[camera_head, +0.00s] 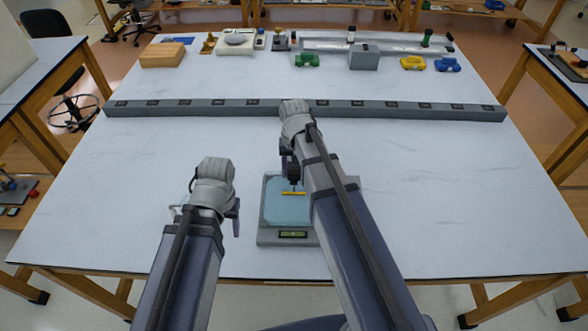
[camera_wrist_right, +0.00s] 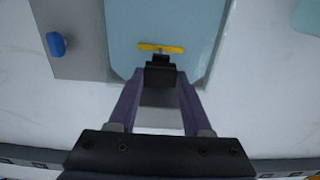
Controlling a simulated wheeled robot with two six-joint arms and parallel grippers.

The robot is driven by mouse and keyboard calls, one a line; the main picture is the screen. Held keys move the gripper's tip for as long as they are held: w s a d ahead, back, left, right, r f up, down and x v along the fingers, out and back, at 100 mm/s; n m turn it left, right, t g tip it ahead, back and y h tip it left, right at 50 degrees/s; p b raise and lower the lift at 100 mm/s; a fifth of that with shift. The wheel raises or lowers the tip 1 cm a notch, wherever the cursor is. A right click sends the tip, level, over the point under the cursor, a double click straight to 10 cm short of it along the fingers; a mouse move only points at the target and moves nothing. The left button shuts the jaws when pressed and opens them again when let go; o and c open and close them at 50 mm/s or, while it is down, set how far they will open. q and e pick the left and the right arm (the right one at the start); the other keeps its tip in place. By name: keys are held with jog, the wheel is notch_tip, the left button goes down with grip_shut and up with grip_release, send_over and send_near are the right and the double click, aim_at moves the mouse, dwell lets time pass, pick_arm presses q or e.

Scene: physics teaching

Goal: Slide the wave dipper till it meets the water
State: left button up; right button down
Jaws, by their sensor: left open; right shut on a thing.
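The wave dipper is a yellow bar (camera_head: 293,193) on a black holder, over the pale blue water tray (camera_head: 275,212) of a grey ripple tank. In the right wrist view the yellow bar (camera_wrist_right: 161,48) lies just beyond my fingertips. My right gripper (camera_wrist_right: 160,76) is shut on the black holder (camera_wrist_right: 160,66) of the dipper. It comes down over the tray's far side in the head view. I cannot tell whether the bar touches the water. My left gripper (camera_head: 207,214) is open and empty, left of the tank.
The tank's base has a green display (camera_head: 293,234) in front; a blue knob (camera_wrist_right: 56,44) shows in the right wrist view. A long grey rail (camera_head: 420,109) crosses the table behind. Toy cars (camera_head: 412,63), a wooden block (camera_head: 162,55) and apparatus stand farther back. The table's right side is clear.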

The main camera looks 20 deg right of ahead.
jog(key=shift+r, duration=0.1)
jog(key=shift+c, duration=1.6)
grip_release()
jog(key=shift+r, duration=0.15)
notch_tip(320, 180, up, 8)
jog(key=p, duration=0.8)
jog(key=shift+f, duration=0.2)
jog(key=shift+f, duration=0.1)
